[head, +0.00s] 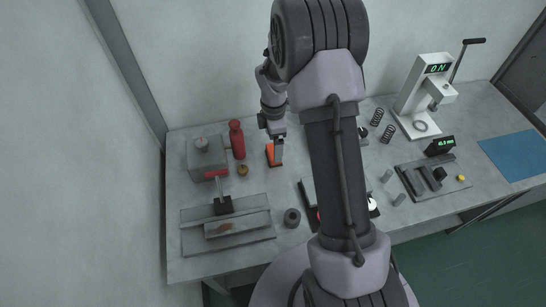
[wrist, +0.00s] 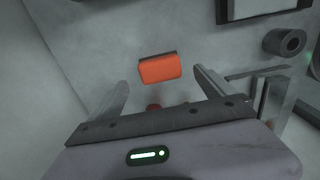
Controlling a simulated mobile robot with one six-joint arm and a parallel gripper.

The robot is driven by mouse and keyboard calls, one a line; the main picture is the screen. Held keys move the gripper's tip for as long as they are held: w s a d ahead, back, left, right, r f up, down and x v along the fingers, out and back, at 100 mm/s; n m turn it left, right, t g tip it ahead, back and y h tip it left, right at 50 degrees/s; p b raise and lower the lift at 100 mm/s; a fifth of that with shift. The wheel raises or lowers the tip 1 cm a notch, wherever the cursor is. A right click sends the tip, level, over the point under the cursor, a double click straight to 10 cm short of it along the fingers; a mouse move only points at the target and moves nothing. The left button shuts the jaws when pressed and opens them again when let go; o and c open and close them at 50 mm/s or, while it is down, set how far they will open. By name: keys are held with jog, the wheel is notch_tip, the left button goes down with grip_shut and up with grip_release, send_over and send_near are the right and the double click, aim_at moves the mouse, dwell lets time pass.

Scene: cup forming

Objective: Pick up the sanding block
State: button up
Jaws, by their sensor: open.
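The sanding block appears to be the orange block (head: 270,154) on the grey table, left of my arm in the head view. In the wrist view the orange block (wrist: 160,68) lies flat, with a dark edge along its far side. My gripper (head: 279,151) is beside and partly in front of the block in the head view. In the wrist view my gripper (wrist: 160,80) is open and empty, its fingers spread wider than the block, which shows between and just beyond the tips. I cannot tell the exact height of the fingers above the table.
A red bottle (head: 237,139) and a small brass-coloured piece (head: 243,170) stand left of the block. A grey box (head: 208,158) is farther left. A vise-like fixture (head: 238,226) and a dark ring (head: 292,217) are nearer the front. My arm hides part of the table's middle.

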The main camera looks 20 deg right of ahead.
notch_tip(320, 180, down, 6)
jog(key=b, duration=0.2)
jog(key=shift+r+b, duration=0.1)
jog(key=shift+b, duration=0.25)
jog(key=shift+r, duration=0.2)
jog(key=shift+c, duration=0.6)
jog(key=c, duration=1.3)
notch_tip(320, 180, up, 10)
jog(key=p, duration=0.4)
jog(key=shift+c, duration=0.2)
